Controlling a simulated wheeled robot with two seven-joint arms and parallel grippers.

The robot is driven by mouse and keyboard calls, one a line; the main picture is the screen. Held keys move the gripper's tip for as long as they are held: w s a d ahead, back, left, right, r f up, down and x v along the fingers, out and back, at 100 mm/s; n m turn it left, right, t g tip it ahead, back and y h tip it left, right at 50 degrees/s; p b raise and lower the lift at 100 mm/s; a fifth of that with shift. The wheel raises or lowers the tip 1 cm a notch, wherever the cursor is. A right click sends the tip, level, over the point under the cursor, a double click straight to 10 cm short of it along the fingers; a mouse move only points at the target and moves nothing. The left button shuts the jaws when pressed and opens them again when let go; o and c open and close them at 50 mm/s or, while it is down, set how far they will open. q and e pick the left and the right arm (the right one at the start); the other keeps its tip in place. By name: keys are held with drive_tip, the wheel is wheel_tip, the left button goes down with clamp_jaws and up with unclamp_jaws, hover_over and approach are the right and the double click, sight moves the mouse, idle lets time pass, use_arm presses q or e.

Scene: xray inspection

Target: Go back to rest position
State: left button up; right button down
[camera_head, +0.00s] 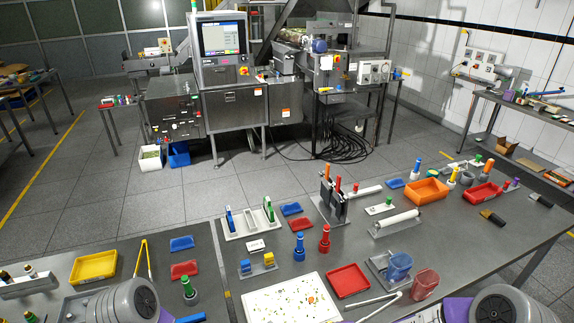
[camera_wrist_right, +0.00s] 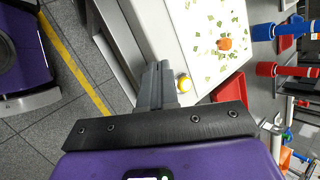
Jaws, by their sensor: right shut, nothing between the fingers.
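My right gripper (camera_wrist_right: 158,85) is shut and empty in the right wrist view. Its dark fingers lie together beside the edge of the white board (camera_wrist_right: 185,45), above the near side of the work table. In the head view only my two grey arm joints show at the bottom left and bottom right; the fingers of both grippers are out of that picture.
The white board (camera_head: 262,311) carries scattered green bits. A yellow tray (camera_head: 93,267) lies left. An inspection machine (camera_head: 235,105) stands behind open floor.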

drive_tip(key=s+a+f+n+g+b, duration=0.2)
drive_tip(key=s+f+n+g+b, duration=0.3)
drive_tip(key=s+f+n, duration=0.8)
wheel_tip(320, 180, down, 5)
drive_tip(key=s, duration=0.2)
drive_tip(key=shift+s+r+h, duration=0.15)
drive_tip(key=shift+s+h, duration=0.15)
drive_tip(key=shift+h, duration=0.1)
drive_tip(key=shift+a, duration=0.1)
